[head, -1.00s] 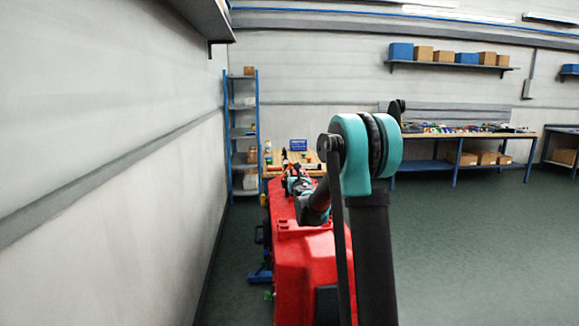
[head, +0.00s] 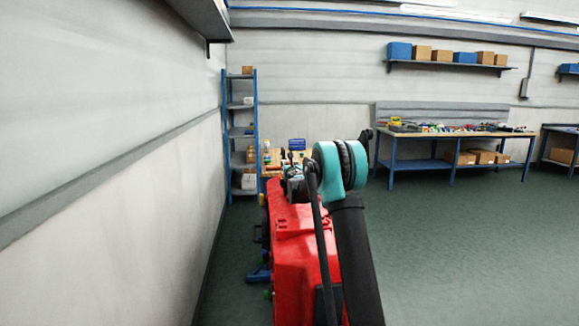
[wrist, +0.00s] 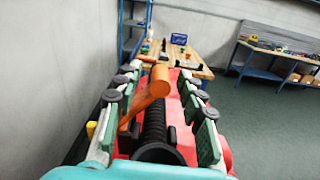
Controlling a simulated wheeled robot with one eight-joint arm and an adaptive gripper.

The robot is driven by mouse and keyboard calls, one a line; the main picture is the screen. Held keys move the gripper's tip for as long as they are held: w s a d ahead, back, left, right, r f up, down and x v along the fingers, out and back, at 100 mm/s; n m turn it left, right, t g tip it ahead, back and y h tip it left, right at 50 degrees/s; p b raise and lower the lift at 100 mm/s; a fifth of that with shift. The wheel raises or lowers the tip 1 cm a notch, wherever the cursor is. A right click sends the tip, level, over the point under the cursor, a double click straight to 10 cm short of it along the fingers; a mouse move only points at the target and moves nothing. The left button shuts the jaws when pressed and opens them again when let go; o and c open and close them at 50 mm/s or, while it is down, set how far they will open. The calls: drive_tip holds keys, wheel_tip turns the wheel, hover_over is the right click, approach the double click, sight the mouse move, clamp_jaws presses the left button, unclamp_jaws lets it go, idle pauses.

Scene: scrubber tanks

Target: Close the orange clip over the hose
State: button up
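In the wrist view, the orange clip (wrist: 145,99) slants from lower left to a thick rounded end at upper right. It lies between the fingers of my gripper (wrist: 160,82), which is open, with green-padded fingers apart on either side. I see no clear contact between fingers and clip. The black ribbed hose (wrist: 154,128) runs below and beside the clip, its round dark end close to the camera. The clip appears raised, not shut down over the hose. In the head view my arm hides the clip and hose.
The red scrubber body (head: 292,245) lies under my arm, close to the wall on the left. A wooden workbench (wrist: 196,70) with small items stands beyond it. A blue shelf rack (head: 240,135) stands at the back left. Floor to the right is clear.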

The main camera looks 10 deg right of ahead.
clamp_jaws()
idle(0.3)
drive_tip(key=shift+d+f, duration=0.3)
drive_tip(key=shift+d, duration=0.25)
unclamp_jaws()
drive_tip(key=s, duration=1.2)
